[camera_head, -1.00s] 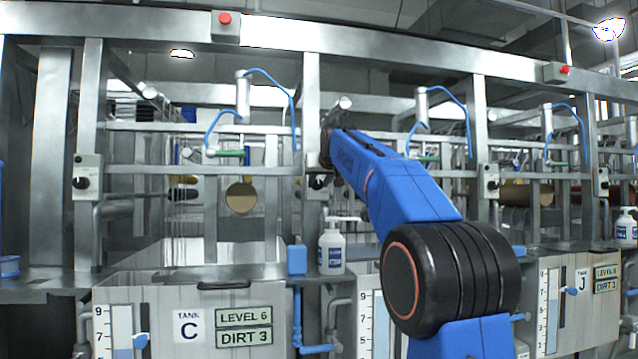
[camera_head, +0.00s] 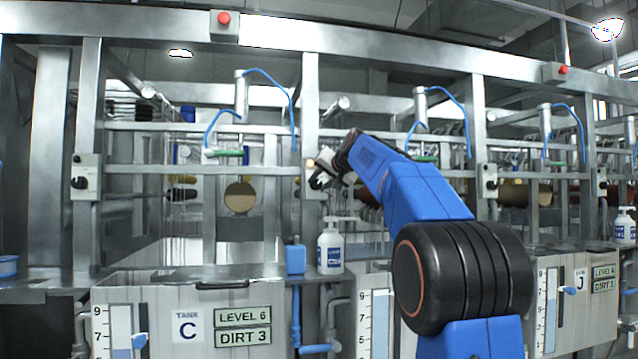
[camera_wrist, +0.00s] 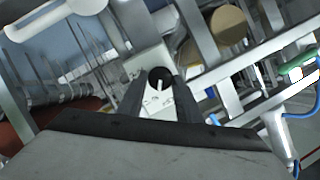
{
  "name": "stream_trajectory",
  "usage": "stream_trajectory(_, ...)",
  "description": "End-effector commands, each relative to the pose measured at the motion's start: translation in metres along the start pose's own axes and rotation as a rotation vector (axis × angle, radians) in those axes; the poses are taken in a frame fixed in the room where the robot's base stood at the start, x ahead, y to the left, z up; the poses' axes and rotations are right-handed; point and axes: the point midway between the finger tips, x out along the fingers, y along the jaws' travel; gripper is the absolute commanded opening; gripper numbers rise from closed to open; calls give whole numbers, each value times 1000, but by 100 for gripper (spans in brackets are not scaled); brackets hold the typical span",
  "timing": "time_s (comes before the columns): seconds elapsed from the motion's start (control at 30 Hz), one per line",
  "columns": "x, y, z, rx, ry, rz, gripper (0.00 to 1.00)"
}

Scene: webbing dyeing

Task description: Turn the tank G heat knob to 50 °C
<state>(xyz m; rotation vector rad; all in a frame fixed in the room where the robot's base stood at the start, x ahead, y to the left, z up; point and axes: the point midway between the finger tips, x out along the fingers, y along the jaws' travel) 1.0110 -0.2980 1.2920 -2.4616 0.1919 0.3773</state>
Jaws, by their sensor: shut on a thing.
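A round black heat knob (camera_wrist: 160,77) with a white pointer mark sits on a pale control box (camera_wrist: 150,60) in the wrist view. My gripper (camera_wrist: 159,92) is shut on this knob, one dark finger on each side. In the head view my gripper (camera_head: 328,175) is at the control box (camera_head: 311,189) on the steel post right of tank C, and it partly hides the knob. A small yellowish spot shows at the top of the box. The scale marks around the knob are too small to read. No tank G label is visible; my arm covers part of the tank front there.
A similar knob box (camera_head: 85,178) is on the left post, another (camera_head: 489,182) on the right. A white pump bottle (camera_head: 331,246) and a blue container (camera_head: 296,259) stand on the ledge below. The tank C front (camera_head: 170,285) is at lower left. Steel rails surround the box.

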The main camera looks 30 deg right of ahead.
Motion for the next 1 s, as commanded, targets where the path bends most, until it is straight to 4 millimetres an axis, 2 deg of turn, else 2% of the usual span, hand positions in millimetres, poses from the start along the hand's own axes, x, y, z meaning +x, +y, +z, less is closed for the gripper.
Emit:
stream_trajectory(0.2,0,4,1,170,-2,-68,9)
stream_trajectory(0.5,1,5,1,333,-2,-136,9)
stream_trajectory(1.0,1,6,2,408,-2,-168,9)
